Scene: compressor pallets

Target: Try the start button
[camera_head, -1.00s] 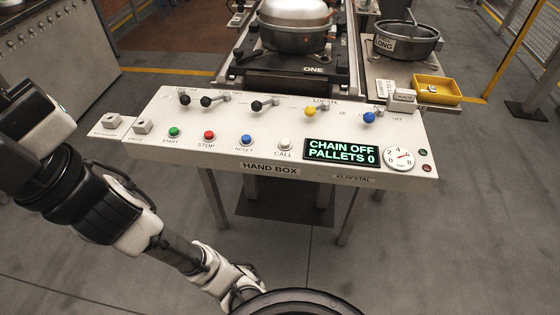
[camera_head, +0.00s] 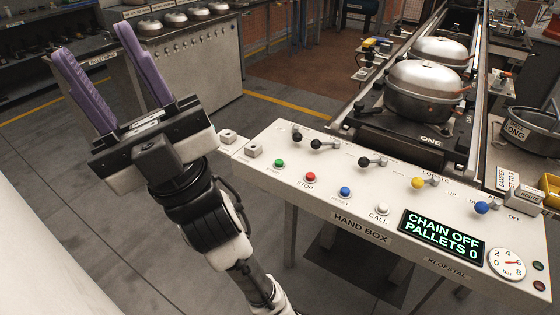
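The green start button (camera_head: 279,162) sits at the left of the front row on the white hand box panel (camera_head: 330,196). The display (camera_head: 441,239) reads "CHAIN OFF PALLETS 0". My gripper (camera_head: 128,42) is raised left of the panel, its two purple fingers pointing up and wide apart, with nothing between them. It is apart from the start button.
Several lever knobs line the panel's back row, including black (camera_head: 297,136), yellow (camera_head: 418,183) and blue (camera_head: 481,207) ones. Two small boxes (camera_head: 254,150) stand at the panel's left end. Compressor pallets stand on the track (camera_head: 381,124) behind. Open floor lies left of the panel.

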